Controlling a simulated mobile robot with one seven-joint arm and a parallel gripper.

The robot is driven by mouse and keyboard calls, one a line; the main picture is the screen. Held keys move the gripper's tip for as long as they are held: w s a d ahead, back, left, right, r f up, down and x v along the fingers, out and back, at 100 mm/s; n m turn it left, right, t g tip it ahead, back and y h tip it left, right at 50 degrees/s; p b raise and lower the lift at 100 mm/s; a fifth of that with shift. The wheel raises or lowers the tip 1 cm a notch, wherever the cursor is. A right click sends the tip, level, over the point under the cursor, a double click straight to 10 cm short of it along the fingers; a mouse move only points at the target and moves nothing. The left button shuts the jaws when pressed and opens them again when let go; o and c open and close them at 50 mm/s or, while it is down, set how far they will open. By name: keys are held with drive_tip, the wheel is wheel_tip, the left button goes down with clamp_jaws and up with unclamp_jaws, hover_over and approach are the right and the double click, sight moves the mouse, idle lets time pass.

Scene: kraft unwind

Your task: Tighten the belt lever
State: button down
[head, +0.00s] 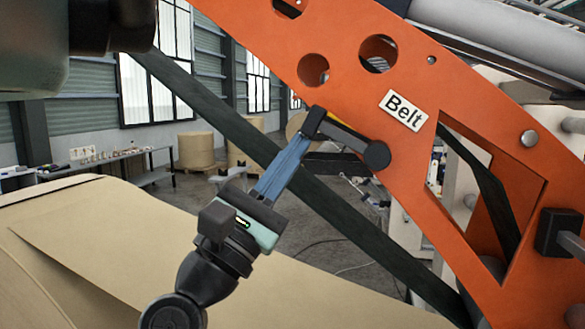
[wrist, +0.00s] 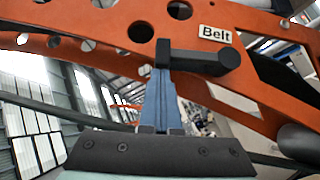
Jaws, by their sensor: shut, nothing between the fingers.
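The belt lever (head: 352,143) is a black bar with a rounded knob at its lower right end, mounted on the orange arm below the white "Belt" label (head: 403,110). It slopes down to the right in the head view, with a yellow strip along its upper edge. In the wrist view the lever (wrist: 200,60) lies nearly level below the label (wrist: 215,34). My gripper (head: 304,142) has blue fingers, shut and empty. Its tips are at the lever's left end block, and in the wrist view the gripper (wrist: 160,75) reaches just under that block. I cannot tell whether they touch.
The orange arm (head: 480,140) has round holes and a rectangular opening. A dark belt (head: 220,112) runs diagonally behind my gripper. A large kraft paper roll (head: 100,240) fills the lower left. Tables (head: 110,158) and paper rolls (head: 196,150) stand far behind.

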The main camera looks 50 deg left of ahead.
drive_tip(key=shift+r+h, duration=0.3)
drive_tip(key=shift+r, duration=0.25)
drive_tip(key=shift+f, duration=0.1)
drive_tip(key=a+f+b+v, duration=0.1)
drive_tip(key=a+b+v, duration=0.1)
drive_tip(key=b+v, duration=0.6)
drive_tip(key=v, duration=0.4)
drive_tip(key=shift+a+f, duration=0.2)
drive_tip(key=shift+f, duration=0.1)
drive_tip(key=shift+w+d, duration=0.1)
